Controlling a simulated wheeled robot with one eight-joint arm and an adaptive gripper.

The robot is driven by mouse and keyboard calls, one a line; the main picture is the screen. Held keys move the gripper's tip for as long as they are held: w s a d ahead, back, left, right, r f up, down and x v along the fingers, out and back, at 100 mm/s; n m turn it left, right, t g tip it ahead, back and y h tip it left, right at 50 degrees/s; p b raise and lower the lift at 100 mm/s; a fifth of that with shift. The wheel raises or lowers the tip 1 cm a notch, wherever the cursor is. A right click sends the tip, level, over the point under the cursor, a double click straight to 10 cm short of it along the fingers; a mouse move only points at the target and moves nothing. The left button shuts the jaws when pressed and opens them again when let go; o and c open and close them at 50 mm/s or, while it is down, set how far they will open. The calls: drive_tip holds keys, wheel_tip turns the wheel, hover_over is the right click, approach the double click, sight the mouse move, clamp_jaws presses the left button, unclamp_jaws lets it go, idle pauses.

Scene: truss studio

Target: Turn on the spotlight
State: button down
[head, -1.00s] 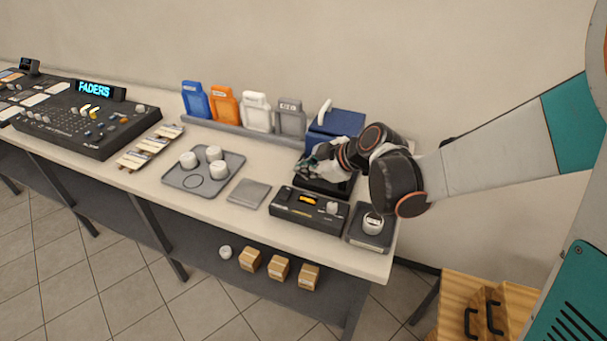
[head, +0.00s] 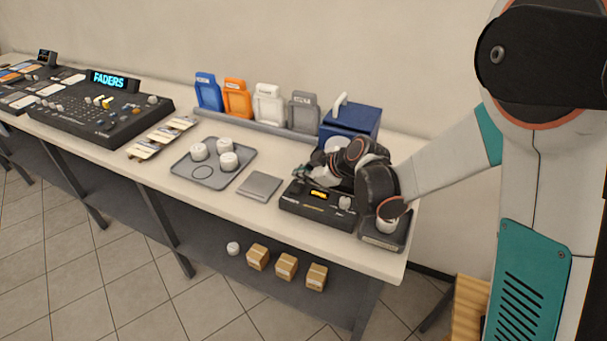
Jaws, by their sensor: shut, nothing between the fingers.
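A black control box (head: 318,212) with a lit orange display (head: 319,195) and a pale knob (head: 345,202) stands near the table's front edge, right of centre. My gripper (head: 301,177) is shut and empty, low at the back left of this box. My wrist hides part of what lies behind the box. Whether the fingertips touch the box cannot be told. No lamp that I can clearly name as the spotlight is in view.
A blue case (head: 352,122) stands behind my wrist. A dark pad (head: 377,240) bears a white round piece at right. A grey plate (head: 261,185), a tray (head: 200,182) with white pucks and a mixing desk (head: 100,125) lie left. Coloured holders line the back.

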drive_tip(key=shift+w+d+f+m+g, duration=0.25)
drive_tip(key=shift+w+f+m+g, duration=0.15)
drive_tip(key=shift+w+f+g, duration=0.1)
drive_tip(key=shift+s+a+r, duration=0.1)
drive_tip(key=shift+s+a, duration=0.1)
drive_tip(key=shift+s, duration=0.25)
drive_tip(key=shift+s+a+r, duration=0.1)
drive_tip(key=shift+s+a, duration=0.1)
drive_tip(key=shift+s, duration=0.2)
